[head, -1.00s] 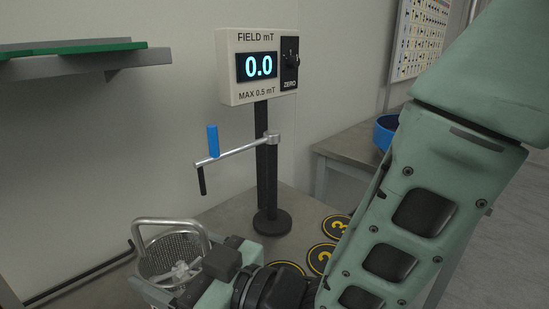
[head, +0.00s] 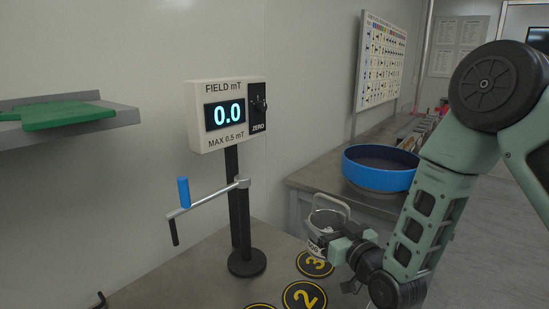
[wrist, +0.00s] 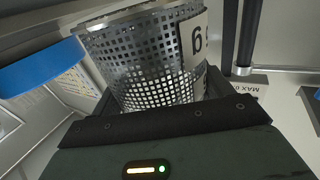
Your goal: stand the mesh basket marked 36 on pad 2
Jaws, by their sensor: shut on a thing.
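The mesh basket (head: 318,222) is a metal perforated cup with a looped handle. In the head view it is at the lower middle, beside and above pad 3 (head: 316,263); its height above the bench is unclear. My gripper (head: 338,240) is shut on it. Pad 2 (head: 304,296), a black disc with yellow ring and number, lies bare nearer the camera.
A field meter (head: 228,115) reading 0.0 stands on a post with a side arm (head: 207,199) carrying a blue and a black rod. A large blue round tray (head: 380,168) sits on the bench behind. A green item (head: 55,114) lies on a shelf at left.

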